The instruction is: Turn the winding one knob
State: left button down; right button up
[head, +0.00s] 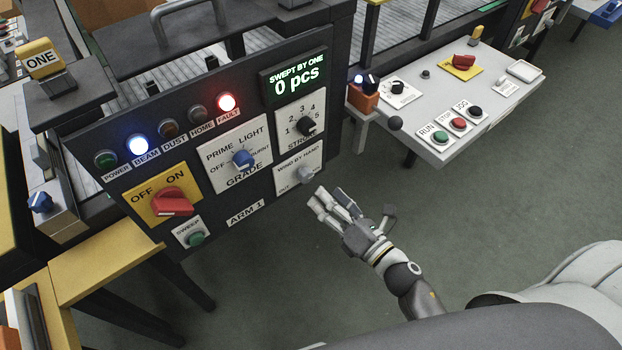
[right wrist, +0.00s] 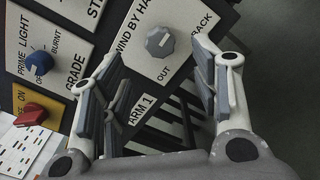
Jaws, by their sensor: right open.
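The winding knob (head: 306,174) is a small light grey knob on a white plate marked "WIND BY HAND", at the lower right of the dark control panel. In the right wrist view the grey faceted knob (right wrist: 160,42) shows at upper middle, between labels "OUT" and "BACK". My right gripper (head: 336,198) is to the right of and below the knob, apart from it. In the right wrist view its fingers (right wrist: 158,85) are spread, with nothing between them, and the knob lies beyond the tips. My left gripper is in neither view.
The panel (head: 215,225) also carries a blue grade knob (head: 243,158), a red on/off switch (head: 172,201), a green sweep button (head: 194,238) and a stroke knob (head: 306,126). A white console (head: 440,105) stands at upper right. Open floor lies between.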

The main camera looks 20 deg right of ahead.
aim_at(308, 179)
jog(key=p+x, duration=0.1)
jog(key=x, duration=0.6)
jog(key=shift+f, duration=0.1)
jog(key=c, duration=1)
